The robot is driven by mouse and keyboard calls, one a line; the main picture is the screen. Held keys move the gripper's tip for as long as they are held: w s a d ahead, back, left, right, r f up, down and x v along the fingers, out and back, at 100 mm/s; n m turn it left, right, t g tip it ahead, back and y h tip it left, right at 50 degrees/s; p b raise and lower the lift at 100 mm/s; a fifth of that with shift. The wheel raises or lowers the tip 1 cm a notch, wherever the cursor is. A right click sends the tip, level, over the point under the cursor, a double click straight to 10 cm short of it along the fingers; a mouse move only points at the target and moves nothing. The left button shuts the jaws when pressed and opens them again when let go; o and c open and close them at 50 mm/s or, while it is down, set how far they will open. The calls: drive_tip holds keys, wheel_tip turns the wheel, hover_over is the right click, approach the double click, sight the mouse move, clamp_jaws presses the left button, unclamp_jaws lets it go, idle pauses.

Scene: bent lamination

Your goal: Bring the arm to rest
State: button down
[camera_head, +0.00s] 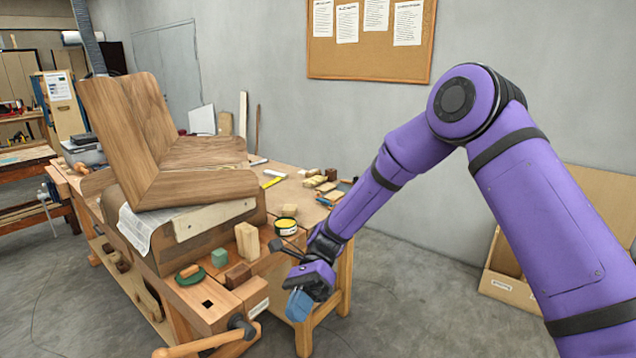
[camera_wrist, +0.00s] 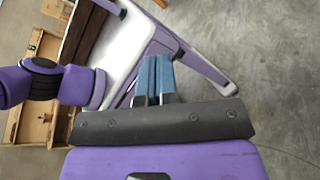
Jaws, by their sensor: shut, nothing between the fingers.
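My purple arm (camera_head: 560,210) rises at the right of the head view, bends at a high elbow and reaches down to the left. My gripper (camera_head: 297,304) hangs in front of the right end of the workbench, pointing down, clear of the bench top. In the wrist view, my gripper (camera_wrist: 153,72) shows its two blue fingers side by side, shut with nothing between them. Beyond the fingers the wrist view shows my own purple and white base and the grey floor.
A cardboard box (camera_head: 508,275) stands at right. Floor between is free.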

drive_tip(key=s+d+r+n+t+h, duration=0.25)
drive_tip(key=d+r+n+t, duration=0.55)
drive_tip(key=d+r, duration=0.95)
drive_tip(key=s+d+r+n+t+h, duration=0.1)
drive_tip(key=s+d+r+t, duration=0.3)
drive_tip(key=s+d, duration=0.3)
drive_tip(key=s+d+r+n+t+h, duration=0.1)
drive_tip(key=s+d+r+n+t, duration=0.1)
drive_tip(key=s+d+r+t, duration=0.2)
drive_tip(key=s+d+t, duration=0.3)
drive_tip(key=d, duration=0.2)
drive_tip(key=shift+s+d+t, duration=0.15)
drive_tip(key=shift+d+t, duration=0.15)
drive_tip(key=shift+d, duration=0.05)
